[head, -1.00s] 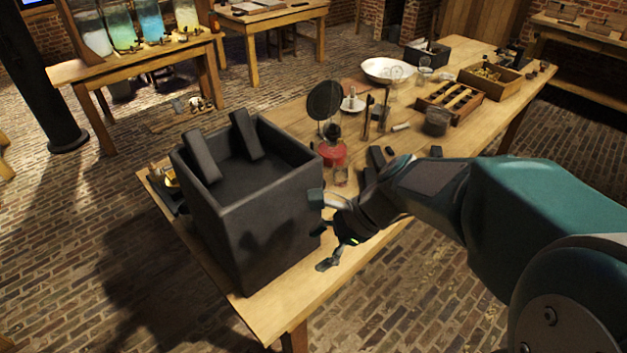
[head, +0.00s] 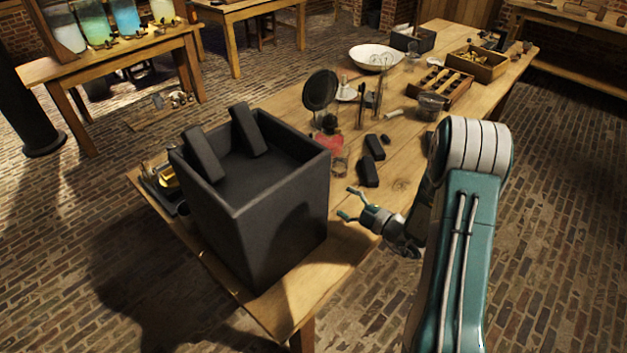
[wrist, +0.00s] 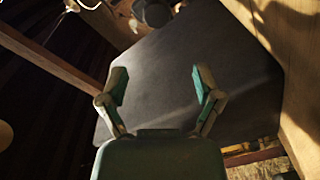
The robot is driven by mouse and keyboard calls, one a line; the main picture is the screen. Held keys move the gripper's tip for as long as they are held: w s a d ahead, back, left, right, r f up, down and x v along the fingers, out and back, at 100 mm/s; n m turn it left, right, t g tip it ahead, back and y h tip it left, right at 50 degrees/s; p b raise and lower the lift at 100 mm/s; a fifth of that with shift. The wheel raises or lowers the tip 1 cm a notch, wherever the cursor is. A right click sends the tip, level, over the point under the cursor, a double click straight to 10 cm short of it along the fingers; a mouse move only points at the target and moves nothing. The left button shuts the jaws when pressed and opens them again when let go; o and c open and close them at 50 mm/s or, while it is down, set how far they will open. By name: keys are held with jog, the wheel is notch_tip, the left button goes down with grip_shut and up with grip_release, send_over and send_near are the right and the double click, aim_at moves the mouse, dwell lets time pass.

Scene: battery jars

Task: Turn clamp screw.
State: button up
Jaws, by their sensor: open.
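My gripper (head: 347,203) is open and empty, just right of the dark box's right side, above the near part of the workbench. In the wrist view my two fingers (wrist: 160,85) stand apart with a flat dark surface behind them, which looks like the side of the box (wrist: 160,65). I cannot make out a clamp screw in either view. Glass jars (head: 96,22) with white, green, blue and yellowish contents stand on the far left table. Small dark fittings along that table's front edge are too small to identify.
Two dark blocks (head: 374,147) lie beyond my gripper. A red container (head: 329,144), round dark disc (head: 320,90), white bowl (head: 376,57) and wooden trays (head: 443,88) stand further back on the bench (head: 400,190).

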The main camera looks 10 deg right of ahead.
jog(key=shift+w+d+f+m+t+h, duration=0.35)
jog(key=shift+f+m, duration=0.25)
jog(key=shift+m, duration=0.3)
jog(key=shift+w+a, duration=0.1)
jog(key=shift+w, duration=0.3)
jog(key=x, duration=0.9)
jog(key=shift+a, duration=0.2)
jog(key=shift+w+r, duration=0.1)
jog(key=shift+w, duration=0.15)
jog(key=shift+d, duration=0.1)
grip_shut()
